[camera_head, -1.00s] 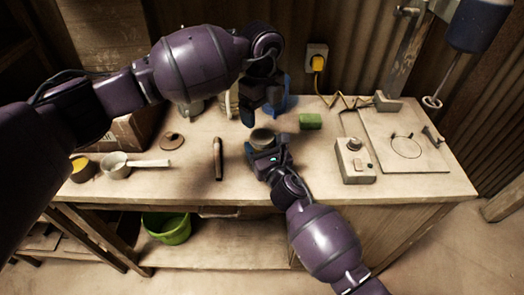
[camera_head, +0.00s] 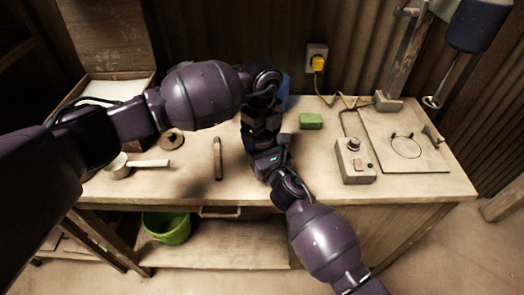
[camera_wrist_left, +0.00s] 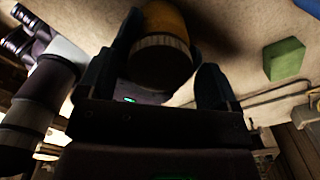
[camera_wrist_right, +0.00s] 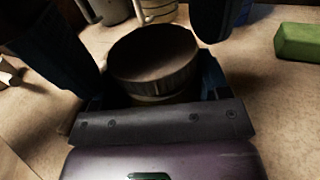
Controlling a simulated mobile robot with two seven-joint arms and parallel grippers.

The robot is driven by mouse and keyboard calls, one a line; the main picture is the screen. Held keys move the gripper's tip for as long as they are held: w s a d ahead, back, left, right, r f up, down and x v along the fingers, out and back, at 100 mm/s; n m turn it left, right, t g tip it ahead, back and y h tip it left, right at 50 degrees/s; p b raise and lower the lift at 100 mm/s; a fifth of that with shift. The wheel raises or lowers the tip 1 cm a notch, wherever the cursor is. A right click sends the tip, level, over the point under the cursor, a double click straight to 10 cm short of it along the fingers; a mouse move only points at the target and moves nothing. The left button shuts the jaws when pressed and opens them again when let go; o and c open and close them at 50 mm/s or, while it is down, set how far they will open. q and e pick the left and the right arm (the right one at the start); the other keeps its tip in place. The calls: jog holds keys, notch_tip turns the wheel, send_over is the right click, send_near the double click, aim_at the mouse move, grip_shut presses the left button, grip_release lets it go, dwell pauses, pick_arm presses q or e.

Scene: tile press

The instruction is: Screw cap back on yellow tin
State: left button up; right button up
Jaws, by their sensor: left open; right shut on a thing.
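The yellow tin (camera_wrist_left: 165,18) is held by my right gripper (camera_head: 262,152), which is shut on it above the bench. A dark, flat cap with a ribbed rim (camera_wrist_right: 155,58) sits on top of the tin; I cannot tell how tightly. The cap's rim also shows in the left wrist view (camera_wrist_left: 160,62). My left gripper (camera_wrist_left: 163,75) comes down from above, open, with its fingers on either side of the cap. I cannot tell whether they touch it. In the head view the grippers hide the tin and cap.
A green block (camera_head: 311,121) lies to the right, near a control box (camera_head: 354,160). A green bucket (camera_head: 166,228) stands below.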

pick_arm(q)
jog(key=c, duration=0.9)
jog(key=m, duration=0.5)
jog(key=shift+c, duration=0.3)
jog(key=m, duration=0.5)
jog(key=o, duration=1)
jog(key=shift+r, duration=2.25)
jog(key=shift+c, duration=0.2)
